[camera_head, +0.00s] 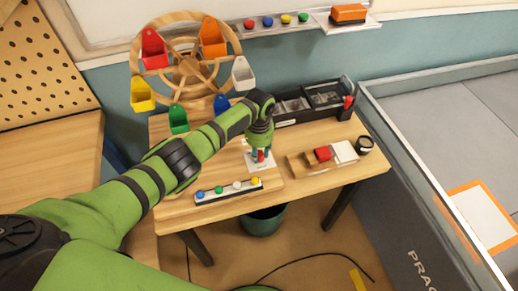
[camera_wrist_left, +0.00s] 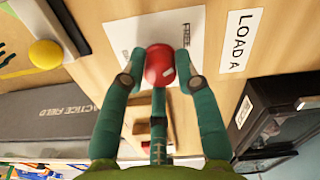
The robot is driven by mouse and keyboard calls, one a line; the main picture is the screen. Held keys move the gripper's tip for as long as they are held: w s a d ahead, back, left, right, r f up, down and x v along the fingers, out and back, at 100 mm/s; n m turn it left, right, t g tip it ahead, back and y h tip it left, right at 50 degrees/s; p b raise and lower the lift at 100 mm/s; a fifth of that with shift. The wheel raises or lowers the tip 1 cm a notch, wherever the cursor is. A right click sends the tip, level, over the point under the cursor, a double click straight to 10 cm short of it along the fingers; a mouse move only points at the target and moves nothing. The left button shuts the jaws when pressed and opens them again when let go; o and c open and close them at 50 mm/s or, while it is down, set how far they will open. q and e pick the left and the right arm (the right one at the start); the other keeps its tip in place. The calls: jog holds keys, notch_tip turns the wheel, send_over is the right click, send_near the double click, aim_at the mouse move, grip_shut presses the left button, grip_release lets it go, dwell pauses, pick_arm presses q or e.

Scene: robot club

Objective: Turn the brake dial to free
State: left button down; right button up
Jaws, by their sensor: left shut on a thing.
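The brake dial is a round red knob (camera_wrist_left: 159,68) on a white plate (camera_wrist_left: 122,42); the plate, lettered "FREE" on one side, also shows in the head view (camera_head: 258,168). A small pale mark shows on the knob's face. My left gripper (camera_head: 261,154) reaches down to the plate on the wooden table. In the left wrist view its teal fingers (camera_wrist_left: 157,70) are closed around the red knob from both sides. The fingers and the knob hide part of the plate, so I cannot tell which setting the dial points to. My right gripper is not in view.
A wooden wheel (camera_head: 188,66) with coloured buckets stands behind my left arm. A strip of coloured knobs (camera_head: 229,191) lies in front of the plate. A black tray (camera_head: 293,108) stands behind; a red block (camera_head: 323,153) and dark cup (camera_head: 364,144) are at right.

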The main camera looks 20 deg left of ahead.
aim_at(259, 154)
pick_arm(q)
jog(key=shift+n, duration=0.6)
jog(key=c, duration=0.9)
grip_release()
notch_tip(259, 154, up, 12)
jog(key=shift+f, duration=0.1)
